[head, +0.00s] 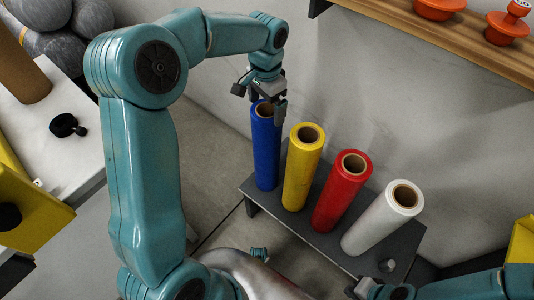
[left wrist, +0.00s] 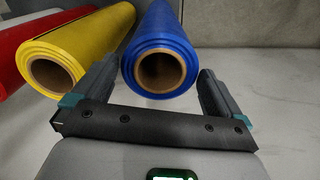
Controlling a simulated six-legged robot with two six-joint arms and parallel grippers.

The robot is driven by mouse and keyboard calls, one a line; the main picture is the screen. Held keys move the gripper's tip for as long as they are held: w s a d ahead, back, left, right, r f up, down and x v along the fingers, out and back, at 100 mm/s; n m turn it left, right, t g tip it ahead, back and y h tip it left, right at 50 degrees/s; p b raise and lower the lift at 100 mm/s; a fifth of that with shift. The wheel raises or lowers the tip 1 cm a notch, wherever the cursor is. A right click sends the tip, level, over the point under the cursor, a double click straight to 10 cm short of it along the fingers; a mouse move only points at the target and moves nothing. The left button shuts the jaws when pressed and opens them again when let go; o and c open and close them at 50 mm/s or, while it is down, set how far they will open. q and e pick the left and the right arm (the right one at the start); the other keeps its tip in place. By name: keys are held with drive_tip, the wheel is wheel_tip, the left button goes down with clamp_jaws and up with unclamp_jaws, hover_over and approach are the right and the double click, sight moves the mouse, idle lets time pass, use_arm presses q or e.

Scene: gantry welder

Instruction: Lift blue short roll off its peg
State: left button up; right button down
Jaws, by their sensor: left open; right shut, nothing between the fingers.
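The blue roll (head: 265,150) stands upright at the left end of a row on a dark grey stand (head: 330,220). My left gripper (head: 264,100) is over the top of the blue roll, and its fingers hide part of the upper end. In the left wrist view the blue roll (left wrist: 160,55) shows its open cardboard core between the two spread fingers of my left gripper (left wrist: 155,85). The peg is hidden.
A yellow roll (head: 303,170), a red roll (head: 341,195) and a white roll (head: 383,220) stand right of the blue one. The yellow roll (left wrist: 75,45) is close beside my left finger. A wooden shelf (head: 450,40) with orange items is at upper right.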

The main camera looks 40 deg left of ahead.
sight(266, 138)
use_arm(q)
wheel_tip(266, 138, down, 5)
drive_tip(key=shift+f+b, duration=0.2)
drive_tip(key=shift+b, duration=0.6)
drive_tip(key=shift+r, duration=0.1)
drive_tip(key=c, duration=1.7)
drive_tip(key=shift+w+r, duration=0.15)
drive_tip(key=shift+c, duration=0.2)
